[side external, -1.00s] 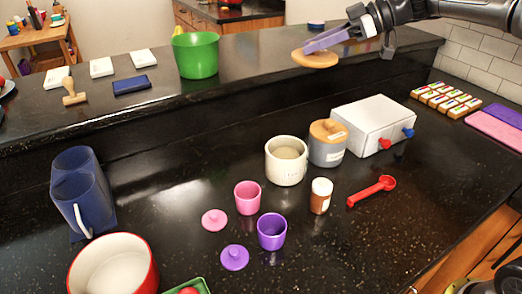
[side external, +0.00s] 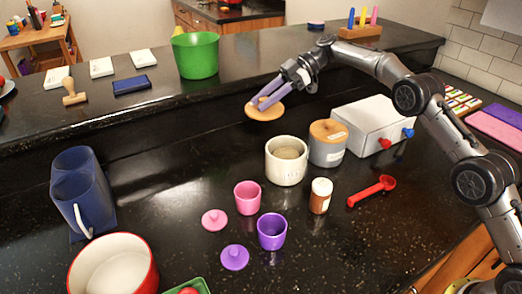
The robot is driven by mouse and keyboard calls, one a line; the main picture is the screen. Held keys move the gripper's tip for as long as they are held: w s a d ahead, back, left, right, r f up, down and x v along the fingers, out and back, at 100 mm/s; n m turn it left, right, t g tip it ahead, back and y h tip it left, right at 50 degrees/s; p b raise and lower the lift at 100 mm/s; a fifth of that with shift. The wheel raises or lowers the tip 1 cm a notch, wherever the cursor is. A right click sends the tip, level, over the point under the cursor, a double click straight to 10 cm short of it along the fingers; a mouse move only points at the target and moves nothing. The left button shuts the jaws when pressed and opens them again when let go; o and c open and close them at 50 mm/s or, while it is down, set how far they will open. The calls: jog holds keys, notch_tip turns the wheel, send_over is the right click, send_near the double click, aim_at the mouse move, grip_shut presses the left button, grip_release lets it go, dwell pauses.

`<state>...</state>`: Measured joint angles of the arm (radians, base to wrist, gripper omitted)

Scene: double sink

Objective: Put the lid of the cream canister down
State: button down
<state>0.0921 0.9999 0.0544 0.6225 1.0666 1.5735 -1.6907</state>
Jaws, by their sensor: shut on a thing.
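The cream canister (side external: 286,168) stands upright and open on the dark counter, its inside showing. My gripper (side external: 262,103) is shut on the round wooden lid (side external: 266,113). It holds the lid in the air, above and behind the canister to the left, in front of the raised ledge's face. The lid looks roughly level and is apart from the canister. The fingers cover part of the lid's top.
A grey canister with a wooden lid (side external: 327,143) and a white box (side external: 372,122) stand right of the cream canister. A brown-labelled jar (side external: 320,196), pink cup (side external: 247,197) and purple cup (side external: 272,231) stand in front. The counter left of the canister is clear.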

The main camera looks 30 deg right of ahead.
send_over(261, 150)
notch_tip(261, 150, down, 8)
jog(key=shift+r, duration=0.15)
jog(key=shift+f, duration=2.7)
jog(key=shift+f, duration=0.1)
jog(key=c, duration=0.5)
grip_release()
jog(key=shift+f, duration=0.1)
jog(key=shift+c, duration=0.2)
